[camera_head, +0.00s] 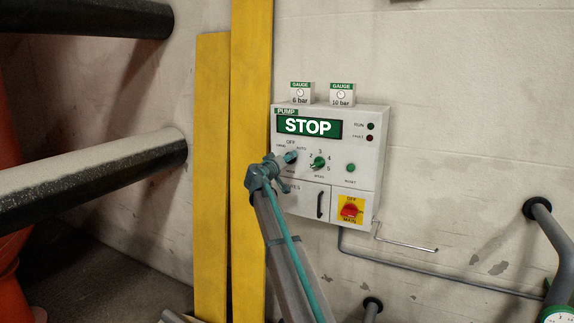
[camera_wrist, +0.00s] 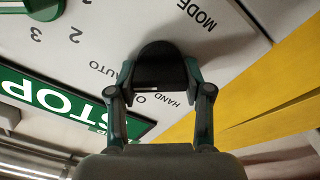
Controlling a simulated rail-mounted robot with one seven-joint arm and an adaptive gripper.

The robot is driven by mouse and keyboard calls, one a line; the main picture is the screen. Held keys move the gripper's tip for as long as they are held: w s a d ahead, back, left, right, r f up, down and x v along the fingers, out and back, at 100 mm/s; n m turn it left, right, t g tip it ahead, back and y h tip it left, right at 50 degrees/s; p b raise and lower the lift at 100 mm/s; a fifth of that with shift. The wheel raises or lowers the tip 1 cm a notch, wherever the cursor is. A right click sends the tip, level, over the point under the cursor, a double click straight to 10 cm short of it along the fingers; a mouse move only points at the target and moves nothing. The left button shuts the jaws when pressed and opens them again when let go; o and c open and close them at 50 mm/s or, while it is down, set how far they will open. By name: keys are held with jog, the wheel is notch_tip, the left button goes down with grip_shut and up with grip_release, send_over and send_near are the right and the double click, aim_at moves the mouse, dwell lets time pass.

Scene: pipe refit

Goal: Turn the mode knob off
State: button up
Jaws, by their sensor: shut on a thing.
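The pump panel (camera_head: 300,185) is a pale box on the wall, and its green display (camera_head: 309,127) reads STOP. My gripper (camera_head: 289,158) is at the mode knob at the panel's upper left, below the OFF and AUTO labels, and hides it in the head view. In the wrist view my gripper (camera_wrist: 160,84) has its two fingers on either side of the dark mode knob (camera_wrist: 158,62) and is shut on it. The words MODE, HAND and AUTO show around the knob. The OFF label is mostly covered, and I cannot tell where the knob points.
A green speed knob (camera_head: 318,163) sits just right of the mode knob. A green reset button (camera_head: 350,168) and a red main switch (camera_head: 350,210) are further right. Yellow boards (camera_head: 212,180) stand left of the panel, and a dark pipe (camera_head: 100,178) juts out beyond them.

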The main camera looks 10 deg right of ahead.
jog(key=shift+n, duration=0.7)
jog(key=o, duration=1.2)
jog(key=shift+c, duration=0.2)
jog(key=shift+s+a, duration=0.1)
jog(key=v, duration=1.1)
jog(key=shift+s+a, duration=0.25)
jog(key=shift+s, duration=0.05)
